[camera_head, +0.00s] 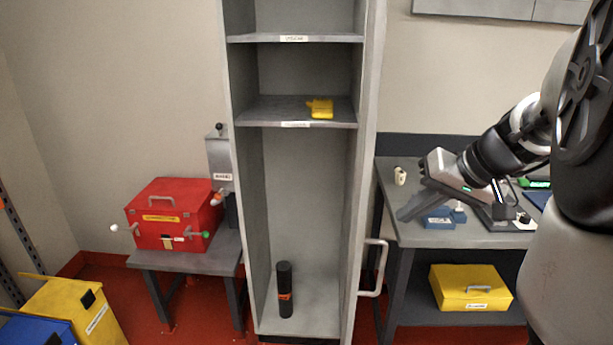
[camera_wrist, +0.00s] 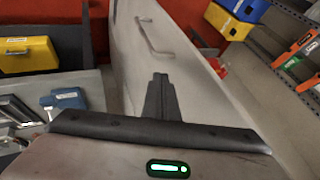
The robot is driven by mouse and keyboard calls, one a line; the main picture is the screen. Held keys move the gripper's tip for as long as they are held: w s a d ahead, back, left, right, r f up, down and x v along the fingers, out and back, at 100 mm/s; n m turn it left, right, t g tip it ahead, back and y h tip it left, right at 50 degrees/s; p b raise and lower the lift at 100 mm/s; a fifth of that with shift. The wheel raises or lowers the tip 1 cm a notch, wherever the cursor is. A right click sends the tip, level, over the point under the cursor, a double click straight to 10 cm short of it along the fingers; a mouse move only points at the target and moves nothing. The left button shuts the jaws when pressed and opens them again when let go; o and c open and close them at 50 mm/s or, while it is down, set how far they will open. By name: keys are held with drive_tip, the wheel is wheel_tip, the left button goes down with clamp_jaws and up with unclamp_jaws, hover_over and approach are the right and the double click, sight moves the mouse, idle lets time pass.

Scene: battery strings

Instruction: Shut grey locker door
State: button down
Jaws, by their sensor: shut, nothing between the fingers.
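The tall grey locker (camera_head: 240,190) stands open in the middle of the head view, with its shelves showing. Its grey door (camera_head: 368,150) is swung out toward me on the right side and shows nearly edge-on. The door's bar handle (camera_head: 379,270) sticks out to the right, low down. In the wrist view the door (camera_wrist: 195,75) is a broad pale panel with its handle (camera_wrist: 154,38) beyond my fingertips. My gripper (camera_head: 404,214) is shut and empty, right of the door and above the handle's height. It also shows in the wrist view (camera_wrist: 160,78); whether it touches the door is unclear.
A workbench (camera_head: 420,236) with small blue items stands right of the door, near my gripper. A yellow case (camera_head: 470,287) lies on its lower shelf. Inside the locker are a yellow object (camera_head: 321,109) and a black cylinder (camera_head: 285,290). A red box (camera_head: 170,215) stands left.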

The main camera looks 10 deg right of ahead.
drive_tip(key=w+a+f, duration=0.2)
drive_tip(key=w+a, duration=0.1)
drive_tip(key=a, duration=0.1)
drive_tip(key=shift+a+f, duration=0.25)
drive_tip(key=shift+a, duration=0.1)
